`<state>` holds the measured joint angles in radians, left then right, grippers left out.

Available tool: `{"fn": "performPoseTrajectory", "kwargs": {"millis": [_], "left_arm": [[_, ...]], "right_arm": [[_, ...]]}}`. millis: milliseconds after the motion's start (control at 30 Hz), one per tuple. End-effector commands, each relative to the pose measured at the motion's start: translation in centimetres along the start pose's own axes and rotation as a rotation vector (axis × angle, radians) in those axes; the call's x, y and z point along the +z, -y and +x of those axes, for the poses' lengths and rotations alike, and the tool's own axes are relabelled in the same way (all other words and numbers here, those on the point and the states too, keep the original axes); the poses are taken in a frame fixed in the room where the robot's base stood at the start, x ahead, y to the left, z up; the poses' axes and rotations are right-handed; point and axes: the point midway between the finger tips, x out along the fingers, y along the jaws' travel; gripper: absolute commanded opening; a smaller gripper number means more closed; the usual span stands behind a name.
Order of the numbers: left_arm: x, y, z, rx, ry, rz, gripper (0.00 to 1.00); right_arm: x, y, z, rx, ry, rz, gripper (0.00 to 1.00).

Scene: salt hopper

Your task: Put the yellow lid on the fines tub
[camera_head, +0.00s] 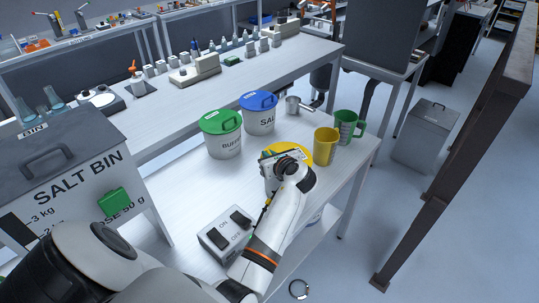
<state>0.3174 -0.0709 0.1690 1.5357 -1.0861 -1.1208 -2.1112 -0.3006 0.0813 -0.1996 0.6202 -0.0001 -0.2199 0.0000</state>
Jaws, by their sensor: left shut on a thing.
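The yellow lid (292,149) is a round disc near the right part of the white table. My left gripper (271,158) is shut on the lid at its left side, and my wrist covers the lid's near part. No tub reading "fines" can be made out; whether one stands under the lid is hidden by the lid and my arm. Two white tubs stand behind: one with a green lid (221,121), one with a blue lid (259,100). My right gripper is not in view.
A yellow mug (326,147) stands close to the lid's right, with a green mug (348,128) beyond it. A small metal cup (293,105) is behind. A switch box (226,232) sits beside my forearm. The grey salt bin (70,180) is at left.

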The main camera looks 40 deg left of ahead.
Motion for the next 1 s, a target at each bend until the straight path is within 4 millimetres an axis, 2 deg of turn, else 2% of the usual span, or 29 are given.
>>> {"fn": "performPoseTrajectory", "kwargs": {"millis": [467, 500, 600, 633, 1000], "left_arm": [[0.93, 0.02, 0.41, 0.000, -0.001, 0.001, 0.00], [0.87, 0.01, 0.38, 0.000, -0.001, 0.001, 0.16], [0.87, 0.01, 0.37, 0.000, -0.001, 0.001, 0.33], [0.87, 0.01, 0.38, 0.000, -0.001, 0.001, 0.35], [0.51, 0.04, 0.29, 0.000, 0.000, 0.001, 0.35]], "right_arm": [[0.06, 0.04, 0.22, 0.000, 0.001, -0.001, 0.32], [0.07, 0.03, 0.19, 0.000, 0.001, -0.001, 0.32], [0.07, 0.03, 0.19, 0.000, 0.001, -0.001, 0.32], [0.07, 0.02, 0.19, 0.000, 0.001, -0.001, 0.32], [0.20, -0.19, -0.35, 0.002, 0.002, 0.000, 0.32]]}}
